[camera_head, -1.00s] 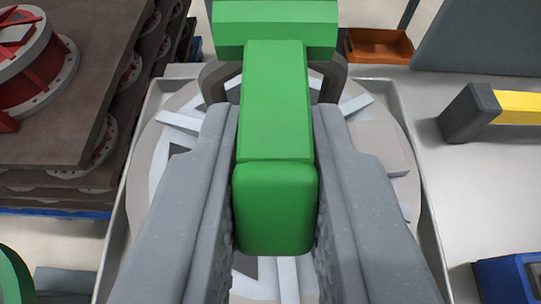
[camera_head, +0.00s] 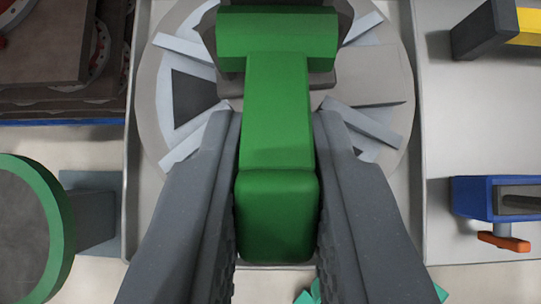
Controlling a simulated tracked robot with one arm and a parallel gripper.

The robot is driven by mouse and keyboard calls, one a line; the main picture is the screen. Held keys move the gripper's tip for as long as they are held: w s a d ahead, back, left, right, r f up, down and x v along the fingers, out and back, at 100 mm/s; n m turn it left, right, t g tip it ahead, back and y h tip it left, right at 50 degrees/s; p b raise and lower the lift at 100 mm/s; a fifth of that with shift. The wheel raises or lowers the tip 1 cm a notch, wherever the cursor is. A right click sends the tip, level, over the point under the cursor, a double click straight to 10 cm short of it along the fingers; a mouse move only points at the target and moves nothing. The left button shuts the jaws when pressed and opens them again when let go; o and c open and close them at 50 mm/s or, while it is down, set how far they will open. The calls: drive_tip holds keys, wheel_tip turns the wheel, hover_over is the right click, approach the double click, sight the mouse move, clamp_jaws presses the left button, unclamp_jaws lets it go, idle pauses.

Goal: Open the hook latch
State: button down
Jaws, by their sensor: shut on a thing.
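The green T-shaped latch handle (camera_head: 278,120) runs down the middle of the view. Its crossbar (camera_head: 277,35) is at the top and its blunt end is at the bottom. My gripper (camera_head: 277,225) is shut on the lower part of the handle, with one grey finger on each side. A dark grey part (camera_head: 287,8) sits behind the crossbar at the top edge. The hook itself cannot be made out.
Below the handle is a round grey plate (camera_head: 378,75) with light blue-grey bars on a pale tray (camera_head: 132,225). At right are a blue vise-like block (camera_head: 472,196) and a grey-yellow bar (camera_head: 483,28). At left are a green-rimmed disc (camera_head: 62,215) and stacked brown boards (camera_head: 45,95).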

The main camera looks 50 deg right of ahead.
drive_tip(key=shift+r, duration=0.1)
idle(0.5)
drive_tip(key=c, duration=1.4)
unclamp_jaws()
drive_tip(key=shift+o, duration=0.2)
drive_tip(key=b+v, duration=0.1)
drive_tip(key=v, duration=1.2)
drive_tip(key=shift+r+b, duration=0.3)
drive_tip(key=shift+r, duration=0.05)
drive_tip(key=shift+s, duration=0.1)
